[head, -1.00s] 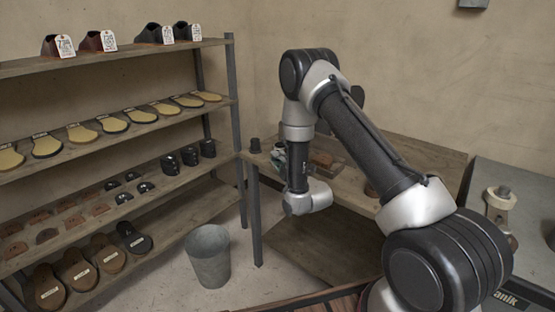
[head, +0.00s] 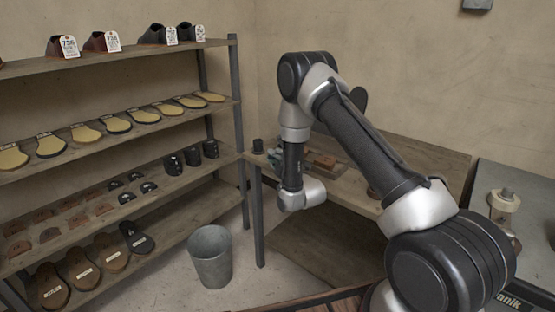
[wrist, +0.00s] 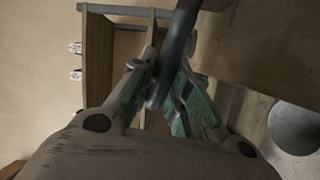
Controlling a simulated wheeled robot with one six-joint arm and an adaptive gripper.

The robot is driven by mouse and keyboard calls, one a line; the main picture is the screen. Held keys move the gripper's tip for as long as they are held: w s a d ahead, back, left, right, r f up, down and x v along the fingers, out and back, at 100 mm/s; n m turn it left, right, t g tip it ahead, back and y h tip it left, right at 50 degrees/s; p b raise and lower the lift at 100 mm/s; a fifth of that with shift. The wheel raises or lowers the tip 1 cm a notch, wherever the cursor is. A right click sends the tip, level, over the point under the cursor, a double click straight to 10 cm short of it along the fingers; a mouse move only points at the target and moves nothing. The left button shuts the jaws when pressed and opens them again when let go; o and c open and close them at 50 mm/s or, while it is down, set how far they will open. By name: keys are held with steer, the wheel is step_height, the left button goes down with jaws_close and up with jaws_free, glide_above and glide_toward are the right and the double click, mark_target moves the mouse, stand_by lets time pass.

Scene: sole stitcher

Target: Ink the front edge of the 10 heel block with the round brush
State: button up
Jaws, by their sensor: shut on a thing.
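My gripper (wrist: 160,88) is shut on a dark, rod-like thing (wrist: 176,50) in the wrist view, seemingly the round brush's handle. The brush's tip cannot be made out. In the head view, my gripper is mostly hidden behind my arm, above the wooden bench; only a bit of green shows. A reddish-brown block (head: 325,161) lies on the bench, right of my forearm. I cannot read a 10 on any block, so I cannot tell which is the 10 heel block.
A small dark cup (head: 257,146) stands at the bench's left corner. A shelf rack (head: 237,95) at left holds soles, dark blocks and tagged pieces. A grey bucket (head: 210,257) stands on the floor. A grey machine (head: 530,215) is at the right.

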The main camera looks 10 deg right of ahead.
steer(key=shift+w+a, duration=0.15)
steer(key=shift+w, duration=0.25)
stand_by(1.0)
steer(key=shift+s, duration=0.1)
steer(key=shift+s+d, duration=0.15)
steer(key=shift+d, duration=0.05)
steer(key=shift+s+d, duration=0.3)
steer(key=shift+s, duration=0.2)
steer(key=shift+s, duration=0.1)
steer(key=shift+s, duration=0.25)
stand_by(0.7)
steer(key=shift+w, duration=0.1)
